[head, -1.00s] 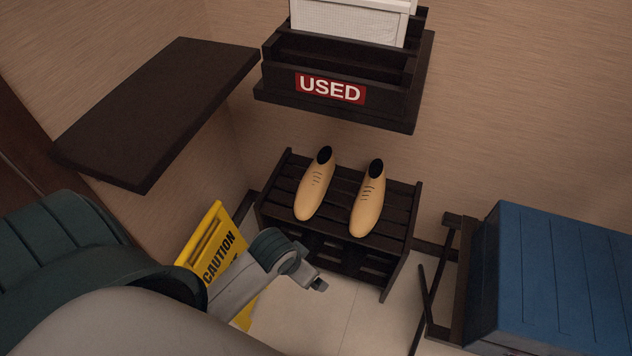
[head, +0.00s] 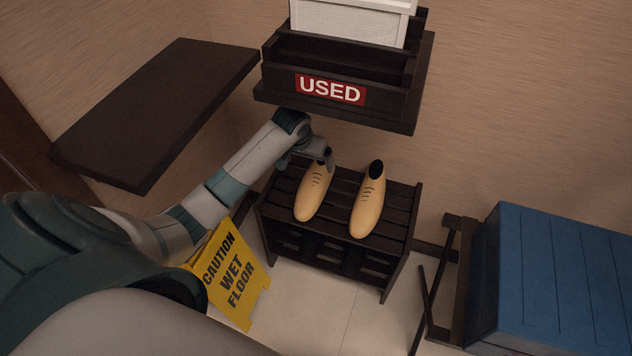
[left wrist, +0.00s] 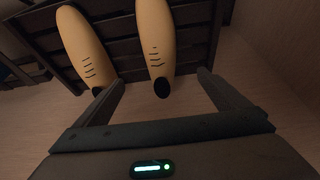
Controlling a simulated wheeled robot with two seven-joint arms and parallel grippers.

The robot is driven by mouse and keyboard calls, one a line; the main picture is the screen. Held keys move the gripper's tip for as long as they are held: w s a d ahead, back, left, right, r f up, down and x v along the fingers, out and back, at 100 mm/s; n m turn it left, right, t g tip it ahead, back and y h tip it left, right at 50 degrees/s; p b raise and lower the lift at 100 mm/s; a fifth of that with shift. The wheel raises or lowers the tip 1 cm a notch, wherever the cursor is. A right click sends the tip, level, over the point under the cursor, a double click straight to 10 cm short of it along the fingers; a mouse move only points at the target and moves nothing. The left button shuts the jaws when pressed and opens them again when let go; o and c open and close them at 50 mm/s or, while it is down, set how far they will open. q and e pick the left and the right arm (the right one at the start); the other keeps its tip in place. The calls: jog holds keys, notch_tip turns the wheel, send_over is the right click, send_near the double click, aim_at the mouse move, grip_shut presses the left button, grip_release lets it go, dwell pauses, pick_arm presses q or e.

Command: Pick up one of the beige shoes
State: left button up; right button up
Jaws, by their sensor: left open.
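Two beige shoes with dark openings and laces stand side by side on a dark slatted rack (head: 338,222). The left shoe (head: 310,196) has its heel end partly covered by my left gripper (head: 328,160). The right shoe (head: 368,205) is in full view. In the left wrist view, the open fingers of my left gripper (left wrist: 160,92) spread wide, with the heel of one shoe (left wrist: 155,45) between them and apart from both. The other shoe (left wrist: 85,50) lies beyond the left finger, which overlaps its heel in the picture. My right gripper is not in view.
A dark wall shelf with a box labelled USED (head: 333,88) hangs above the rack, close over my left arm. Another dark shelf (head: 155,105) is at left. A yellow wet-floor sign (head: 235,275) stands below my arm. A blue-topped folding stand (head: 555,275) is at right.

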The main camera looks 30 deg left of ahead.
aim_at(314, 176)
pick_arm(q)
jog(key=b+x, duration=0.1)
jog(key=x, duration=1)
jog(key=shift+f, duration=0.15)
jog(key=shift+w+f, duration=0.15)
jog(key=shift+f, duration=0.3)
jog(key=shift+f+b, duration=0.3)
jog(key=shift+f, duration=0.05)
jog(key=x, duration=0.3)
jog(key=shift+a+f+b, duration=0.1)
jog(key=shift+f+b, duration=0.25)
jog(key=shift+f, duration=0.5)
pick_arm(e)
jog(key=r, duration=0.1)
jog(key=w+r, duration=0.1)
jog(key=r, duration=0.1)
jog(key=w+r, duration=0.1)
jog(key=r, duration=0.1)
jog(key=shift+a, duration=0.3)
